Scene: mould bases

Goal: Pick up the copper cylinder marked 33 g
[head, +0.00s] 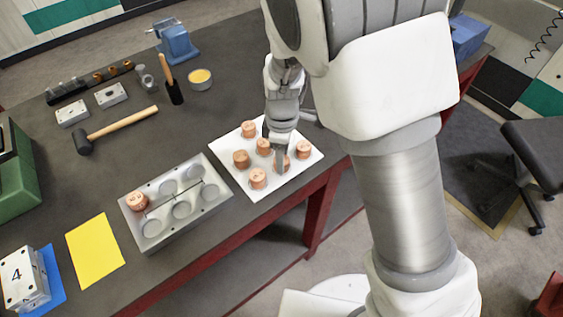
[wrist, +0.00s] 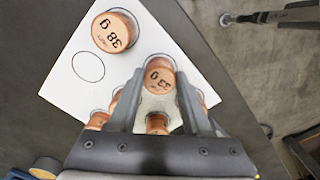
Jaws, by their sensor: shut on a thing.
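Several copper cylinders stand on a white sheet (head: 233,187) at the table's front edge. My gripper (head: 281,160) reaches down over the sheet. In the wrist view my gripper (wrist: 156,88) is shut on a copper cylinder (wrist: 158,75), with one finger on each side. Its top mark is turned and looks like 33 g, though it is small. I cannot tell whether its base touches the sheet. A cylinder marked 38 g (wrist: 113,31) stands apart at upper left. More cylinders are partly hidden behind the fingers.
A grey mould base (head: 172,243) with round pockets stands left of the sheet, with one copper cylinder (head: 137,201) in its corner pocket. An empty printed circle (wrist: 88,66) shows on the sheet. A mallet (head: 118,129) and yellow paper (head: 95,252) lie further left.

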